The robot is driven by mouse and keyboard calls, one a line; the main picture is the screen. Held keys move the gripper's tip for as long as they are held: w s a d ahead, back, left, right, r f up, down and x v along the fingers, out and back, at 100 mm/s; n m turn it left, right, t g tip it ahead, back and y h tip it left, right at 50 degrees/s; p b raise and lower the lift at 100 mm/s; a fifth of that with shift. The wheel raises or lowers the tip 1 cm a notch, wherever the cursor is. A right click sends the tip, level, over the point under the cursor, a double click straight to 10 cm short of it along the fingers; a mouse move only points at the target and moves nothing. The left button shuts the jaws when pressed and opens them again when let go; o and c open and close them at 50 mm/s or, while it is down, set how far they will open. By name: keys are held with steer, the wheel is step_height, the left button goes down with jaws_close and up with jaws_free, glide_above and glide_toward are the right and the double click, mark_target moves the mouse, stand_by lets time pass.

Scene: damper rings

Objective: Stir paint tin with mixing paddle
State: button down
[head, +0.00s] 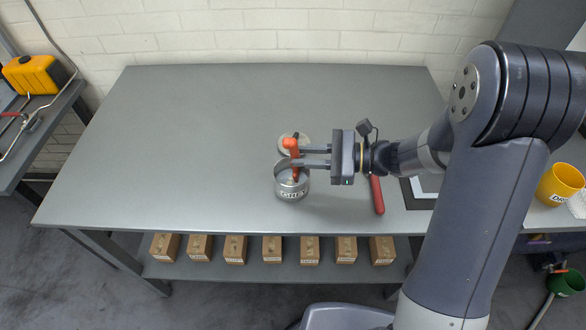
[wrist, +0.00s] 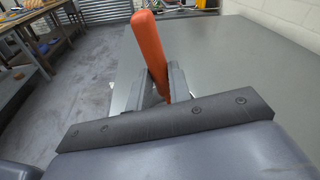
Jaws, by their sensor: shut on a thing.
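The paint tin (head: 292,188) is a small open metal can with a label, standing near the front middle of the grey table. The mixing paddle (head: 293,150) has an orange handle and is held roughly upright with its lower end inside the tin. Its handle also shows in the wrist view (wrist: 149,48), tilted a little. My gripper (head: 296,155) reaches in from the right and is shut on the handle, just above the tin's rim. The paddle's lower end and the paint are hidden by the tin wall. The tin is hidden in the wrist view.
A round pale lid-like disc (head: 301,141) lies just behind the tin. A red-handled tool (head: 377,195) lies to the right, beneath my arm. Several boxes (head: 272,249) sit on the lower shelf. The table's left half (head: 170,150) is clear.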

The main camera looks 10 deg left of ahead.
steer(key=shift+s+a, duration=0.1)
steer(key=shift+a, duration=0.75)
steer(key=shift+s+a, duration=0.1)
steer(key=shift+s, duration=0.1)
steer(key=shift+s+d, duration=0.25)
steer(key=shift+s, duration=0.35)
steer(key=shift+s+d, duration=0.25)
steer(key=shift+s, duration=0.3)
step_height(320, 180, up, 10)
steer(key=w+p, duration=0.1)
steer(key=p, duration=0.6)
steer(key=shift+w+d+f, duration=0.15)
steer(key=shift+w, duration=0.1)
